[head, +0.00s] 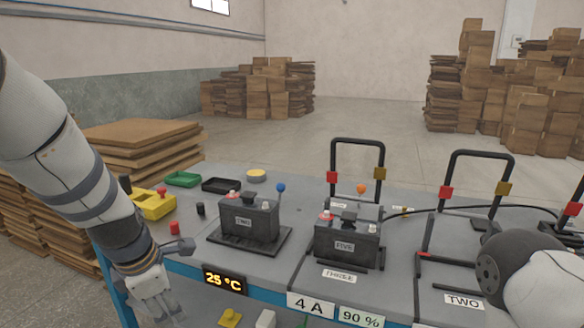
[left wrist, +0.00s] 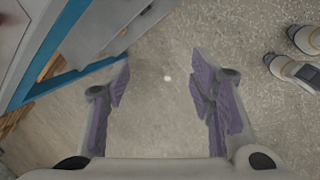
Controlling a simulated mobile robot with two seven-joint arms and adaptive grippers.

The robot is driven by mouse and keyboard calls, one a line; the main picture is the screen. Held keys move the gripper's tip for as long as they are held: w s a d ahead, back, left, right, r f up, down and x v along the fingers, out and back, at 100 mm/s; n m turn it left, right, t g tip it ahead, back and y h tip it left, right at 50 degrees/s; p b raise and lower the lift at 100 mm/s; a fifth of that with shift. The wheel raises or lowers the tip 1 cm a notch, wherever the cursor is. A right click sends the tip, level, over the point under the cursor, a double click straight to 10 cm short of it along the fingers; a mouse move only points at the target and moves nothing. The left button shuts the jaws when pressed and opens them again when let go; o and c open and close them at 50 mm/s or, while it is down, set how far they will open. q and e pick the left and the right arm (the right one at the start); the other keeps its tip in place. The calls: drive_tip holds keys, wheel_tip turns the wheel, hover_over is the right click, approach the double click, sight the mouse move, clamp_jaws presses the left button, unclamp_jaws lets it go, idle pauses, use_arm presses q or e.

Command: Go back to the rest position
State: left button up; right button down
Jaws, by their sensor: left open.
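My left arm comes in from the left in the head view. Its gripper (head: 165,302) hangs low at the front left edge of the grey workbench (head: 205,262), partly cut by the picture's bottom. In the left wrist view the left gripper (left wrist: 160,88) has its two purple-padded fingers wide apart, with only bare floor between them. It holds nothing. Part of my right arm shows at the right edge of the head view, over the bench's right side. My right gripper is not seen.
A yellow tray (head: 153,204) is at the left. The bench's blue edge (left wrist: 62,82) is close left of the left gripper. Stacked boards (head: 140,133) stand behind.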

use_arm(q)
drive_tip(key=s+a+f+m+g+y, duration=0.1)
drive_tip(key=s+a+f+m+g, duration=0.15)
drive_tip(key=s+f+m, duration=1.3)
drive_tip(key=s+d+f+m+g, duration=0.1)
drive_tip(key=s+m, duration=0.3)
drive_tip(key=s, duration=0.7)
drive_tip(key=s+d+f+m+g, duration=0.1)
drive_tip(key=s+f+m, duration=0.3)
drive_tip(key=s, duration=0.8)
drive_tip(key=shift+d+h, duration=0.4)
drive_tip(key=shift+d, duration=0.3)
